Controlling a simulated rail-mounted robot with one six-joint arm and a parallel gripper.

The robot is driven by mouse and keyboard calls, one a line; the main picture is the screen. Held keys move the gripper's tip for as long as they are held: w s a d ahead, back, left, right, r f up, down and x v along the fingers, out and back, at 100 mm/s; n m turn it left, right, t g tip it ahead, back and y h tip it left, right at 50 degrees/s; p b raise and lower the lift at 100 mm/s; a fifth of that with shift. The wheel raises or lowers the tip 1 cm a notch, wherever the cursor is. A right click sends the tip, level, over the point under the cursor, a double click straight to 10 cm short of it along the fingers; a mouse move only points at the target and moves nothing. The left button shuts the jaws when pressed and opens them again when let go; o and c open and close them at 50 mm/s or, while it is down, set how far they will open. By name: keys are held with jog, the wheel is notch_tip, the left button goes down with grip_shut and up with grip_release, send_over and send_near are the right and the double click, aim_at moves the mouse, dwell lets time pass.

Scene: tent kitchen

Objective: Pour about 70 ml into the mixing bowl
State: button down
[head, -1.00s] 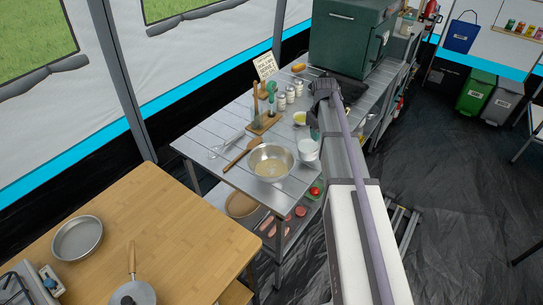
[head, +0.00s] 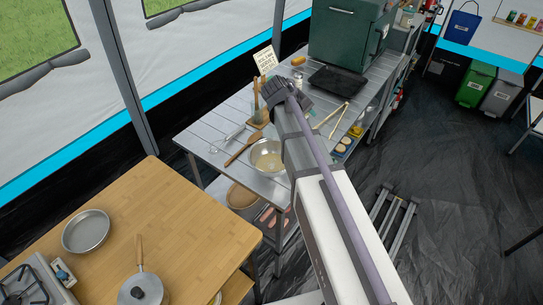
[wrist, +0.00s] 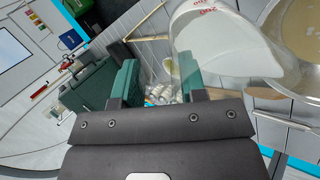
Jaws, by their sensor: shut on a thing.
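The metal mixing bowl (head: 264,148) stands on the slatted grey table, with pale tan liquid in its bottom, partly hidden by my arm. In the wrist view, the bowl (wrist: 268,78) is at the upper right. A translucent measuring jug (wrist: 215,45) with red markings is between the bowl and my gripper (wrist: 158,68). My gripper has green fingers and is shut on the jug; the exact grip is hard to see. The jug looks tilted in this rolled view, and I cannot tell its true tilt or whether anything pours.
A wooden spoon (head: 243,150) and whisk (head: 228,139) lie left of the bowl. A utensil stand and a sign (head: 265,60) stand behind. A dark green cooler (head: 347,38) is at the back. A wooden table (head: 150,225) with a pan is at front left.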

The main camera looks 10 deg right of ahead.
jog(key=shift+s+a+f+h+b, duration=0.1)
jog(key=shift+a+h+b, duration=0.2)
jog(key=shift+h+b, duration=0.15)
jog(key=shift+a+f+t+h+b, duration=0.1)
jog(key=shift+a+t+h+b, duration=0.25)
jog(key=shift+h+b, duration=0.35)
jog(key=shift+s+a+r+h+b, duration=0.2)
jog(key=shift+a+r+h+b, duration=0.35)
jog(key=shift+h, duration=0.2)
dwell(1.1)
jog(key=shift+a+t+h+b, duration=0.15)
jog(key=shift+t+h+b, duration=0.1)
jog(key=shift+h+b, duration=0.05)
dwell(0.5)
jog(key=shift+r, duration=0.1)
